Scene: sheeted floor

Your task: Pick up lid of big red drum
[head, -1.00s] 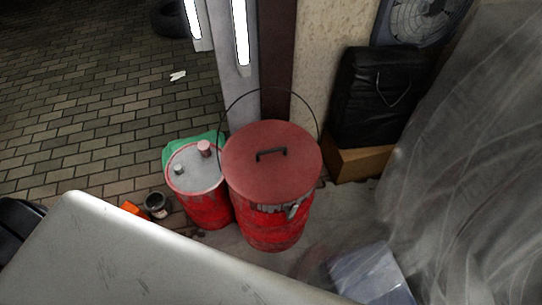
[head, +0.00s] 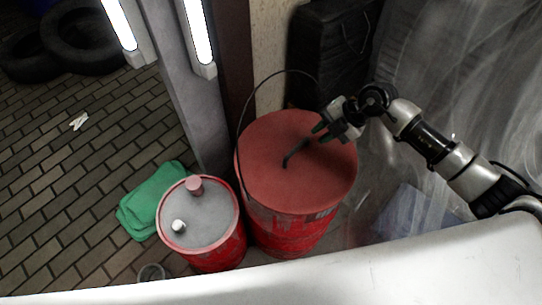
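The big red drum (head: 290,229) stands upright on the floor in the middle of the head view. Its flat red lid (head: 285,185) lies on top, with a dark bar handle (head: 290,156) near the centre. A thin wire bail arches up behind the lid. My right gripper (head: 318,134) reaches in from the right over the lid, its fingers spread and close to the right end of the handle. Whether it touches the handle is unclear. Nothing shows between its fingers. My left gripper is not in view.
A smaller red drum (head: 205,262) with a grey top stands close at the left, by a green cloth (head: 153,200). A pillar (head: 190,95) rises behind. A black padded case (head: 320,60) and translucent sheeting (head: 440,70) are behind and right. Paved floor at left is mostly open.

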